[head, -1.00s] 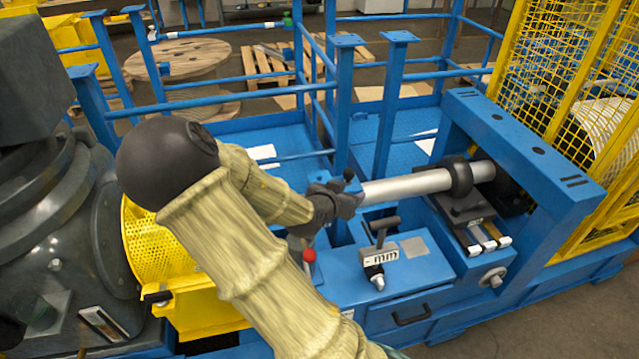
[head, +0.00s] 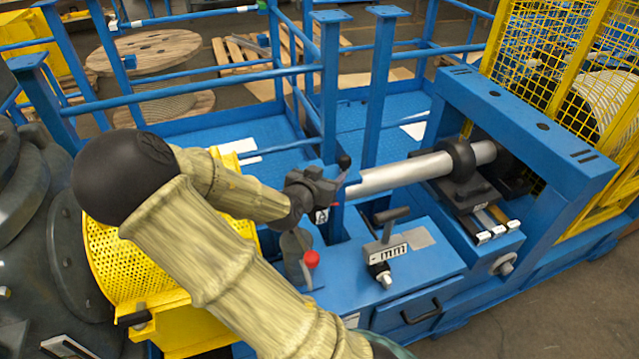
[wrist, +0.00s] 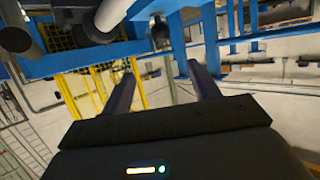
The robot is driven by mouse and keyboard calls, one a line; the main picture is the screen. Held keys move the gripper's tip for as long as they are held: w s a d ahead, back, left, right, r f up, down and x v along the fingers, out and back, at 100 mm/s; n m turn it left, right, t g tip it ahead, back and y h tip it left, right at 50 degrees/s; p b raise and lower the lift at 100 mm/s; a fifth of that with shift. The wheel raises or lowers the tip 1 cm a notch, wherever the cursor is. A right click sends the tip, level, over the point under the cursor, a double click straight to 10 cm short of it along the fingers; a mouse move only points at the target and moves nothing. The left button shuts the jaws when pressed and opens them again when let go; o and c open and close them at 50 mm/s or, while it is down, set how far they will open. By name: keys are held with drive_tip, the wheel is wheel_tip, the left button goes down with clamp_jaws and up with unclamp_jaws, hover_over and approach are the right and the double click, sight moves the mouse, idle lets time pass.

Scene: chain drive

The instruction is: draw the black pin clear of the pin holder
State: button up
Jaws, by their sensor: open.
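The black pin (head: 391,215) has a T-shaped handle and stands upright in the head view. Its lower part meets a small block with a marked white face, which looks like the pin holder (head: 396,247), on the blue bench. My gripper (head: 338,188) is behind and to the left of the pin, apart from it, near the left end of a silver bar. In the wrist view my gripper (wrist: 162,65) has its two fingers spread with nothing between them. I cannot make out the pin or holder with certainty in the wrist view.
A silver bar (head: 400,173) runs right into a black clamp. A blue post (head: 329,90) and a black ball knob (head: 344,161) are close to my gripper. A red knob (head: 312,258) is below it. A blue frame (head: 530,130) stands at the right.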

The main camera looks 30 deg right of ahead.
sight(347, 159)
drive_tip(key=shift+w+f+b, duration=0.3)
drive_tip(key=shift+f, duration=0.35)
drive_tip(key=shift+s, duration=0.1)
drive_tip(key=x, duration=1.7)
drive_tip(key=shift+d+p, duration=0.25)
drive_tip(key=shift+p, duration=0.1)
drive_tip(key=c, duration=1.2)
drive_tip(key=shift+o, duration=0.2)
wheel_tip(347, 159, up, 13)
drive_tip(key=p, duration=0.8)
idle(0.3)
